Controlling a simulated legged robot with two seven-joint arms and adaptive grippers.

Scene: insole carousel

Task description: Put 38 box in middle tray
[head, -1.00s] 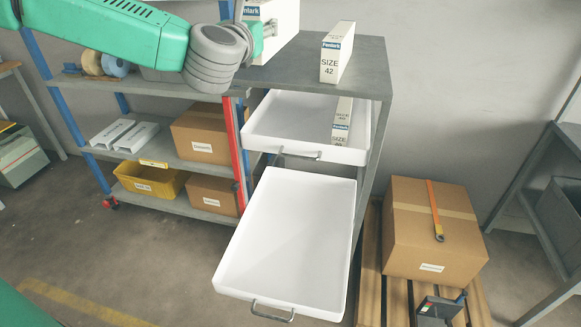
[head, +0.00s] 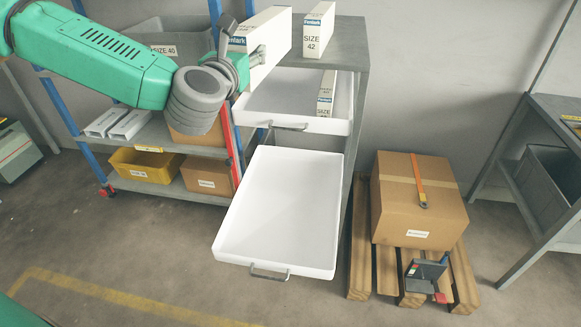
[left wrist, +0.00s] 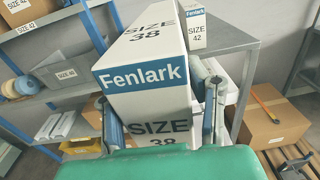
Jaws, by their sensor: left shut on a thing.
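The white size 38 box (head: 272,36) has a blue Fenlark band, and its print "SIZE 38" reads clearly in the left wrist view (left wrist: 145,50). My left gripper (head: 250,63) is shut on this box and holds it up in front of the grey rack top, above the left part of the upper white tray (head: 243,113). In the left wrist view a finger lies along each side of the box. A lower white tray (head: 280,210) is pulled out and empty. I cannot tell which tray counts as the middle one. My right gripper is not in view.
A size 42 box (head: 318,32) stands on the grey rack top (head: 347,42). Another labelled white box (head: 326,92) stands at the upper tray's right. A blue-post shelf with bins is at left. A cardboard carton (head: 418,205) sits on a pallet at right.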

